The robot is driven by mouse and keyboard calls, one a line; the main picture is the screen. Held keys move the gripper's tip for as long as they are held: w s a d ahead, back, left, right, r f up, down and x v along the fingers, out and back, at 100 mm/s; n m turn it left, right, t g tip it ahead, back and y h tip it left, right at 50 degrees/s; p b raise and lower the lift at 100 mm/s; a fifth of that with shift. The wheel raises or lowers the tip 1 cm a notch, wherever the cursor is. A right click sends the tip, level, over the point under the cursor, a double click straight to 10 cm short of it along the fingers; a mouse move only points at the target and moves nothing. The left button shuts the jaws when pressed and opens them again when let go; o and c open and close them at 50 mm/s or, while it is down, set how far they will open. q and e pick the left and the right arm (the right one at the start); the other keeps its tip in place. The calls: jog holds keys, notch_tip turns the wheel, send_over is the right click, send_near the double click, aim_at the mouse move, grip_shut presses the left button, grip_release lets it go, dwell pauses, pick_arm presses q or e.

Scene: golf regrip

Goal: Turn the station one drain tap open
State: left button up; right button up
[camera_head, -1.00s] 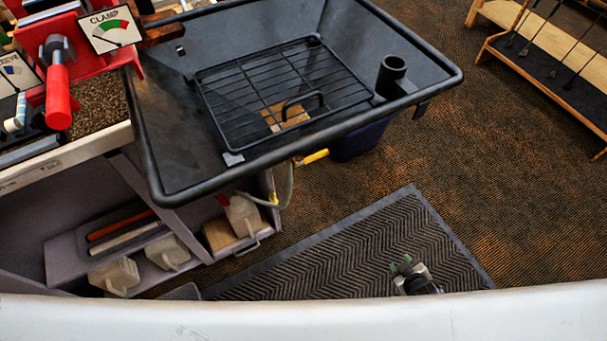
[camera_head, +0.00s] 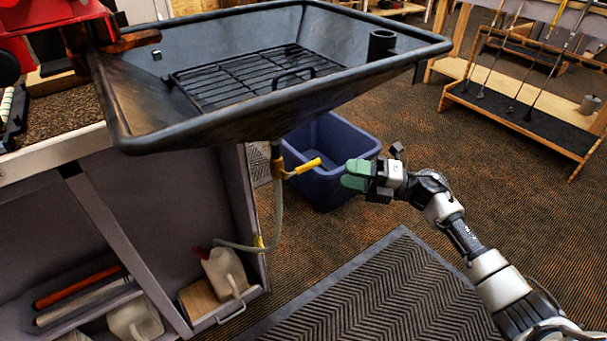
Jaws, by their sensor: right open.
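The drain tap has a yellow lever (camera_head: 304,168) on a brass-coloured body (camera_head: 277,168) under the black drain tray (camera_head: 289,95). The lever points right and slightly up. A clear hose (camera_head: 279,212) runs down from the tap and bends left toward a whitish jug (camera_head: 226,272) in the cabinet. My right gripper (camera_head: 356,175) is open and empty, with green finger pads, a short way right of the lever tip and apart from it. My left gripper is not in view.
A blue bin (camera_head: 335,145) stands on the floor behind the lever and gripper. The cabinet (camera_head: 165,205) is at left. A dark mat (camera_head: 390,290) lies below my right arm. A wooden club rack (camera_head: 530,115) stands at right.

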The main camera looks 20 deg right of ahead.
aim_at(309, 164)
jog(key=x, duration=0.9)
jog(key=shift+w+a, duration=0.2)
jog(key=shift+a, duration=0.1)
grip_shut()
